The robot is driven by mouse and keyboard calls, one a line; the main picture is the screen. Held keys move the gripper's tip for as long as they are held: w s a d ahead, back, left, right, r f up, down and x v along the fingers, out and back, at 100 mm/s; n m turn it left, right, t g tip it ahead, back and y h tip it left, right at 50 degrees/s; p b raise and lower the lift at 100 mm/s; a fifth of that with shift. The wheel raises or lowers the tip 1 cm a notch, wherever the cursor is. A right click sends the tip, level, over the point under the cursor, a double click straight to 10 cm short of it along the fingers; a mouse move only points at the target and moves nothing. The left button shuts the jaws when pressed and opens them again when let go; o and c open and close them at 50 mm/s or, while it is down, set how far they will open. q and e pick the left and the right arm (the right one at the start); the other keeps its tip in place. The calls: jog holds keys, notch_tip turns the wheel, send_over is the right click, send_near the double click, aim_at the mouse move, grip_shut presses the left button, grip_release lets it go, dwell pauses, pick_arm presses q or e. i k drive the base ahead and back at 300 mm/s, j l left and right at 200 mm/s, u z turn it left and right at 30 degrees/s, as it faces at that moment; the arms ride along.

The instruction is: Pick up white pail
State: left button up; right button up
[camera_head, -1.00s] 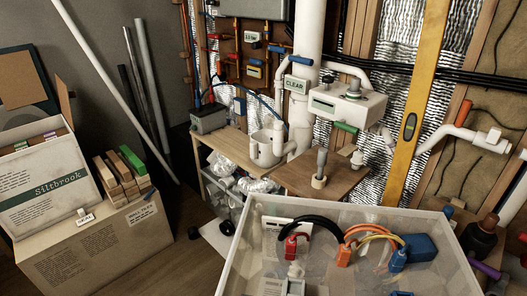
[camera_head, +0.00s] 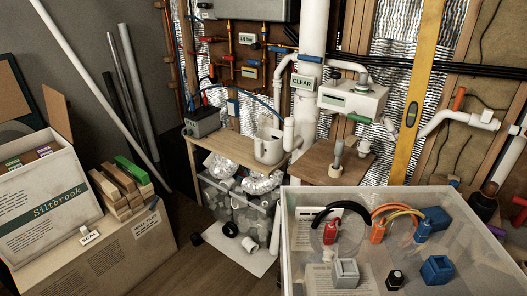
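The white pail (camera_head: 267,147) stands upright on the light wooden bench top, in the middle of the head view. A vertical white pipe piece (camera_head: 289,134) is close at its right side, and a blue tube runs behind it. I cannot tell whether the pail holds anything. Neither of my grippers is in view.
A clear bin (camera_head: 284,245) with coloured connectors stands at the front right. A brown board (camera_head: 310,166) and white pipework crowd the pail's right. A grey box (camera_head: 202,121) sits to its left. Cardboard boxes (camera_head: 105,262) stand at left, with open floor between them and the bench.

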aim_at(269, 150)
jog(key=i+j+z, duration=0.25)
jog(key=j, duration=0.4)
jog(key=i+j+z, duration=0.3)
jog(key=j, duration=0.4)
jog(key=i+j+z, duration=0.15)
jog(key=j, duration=0.2)
jog(key=i+j+z, duration=0.1)
jog(key=j, duration=0.3)
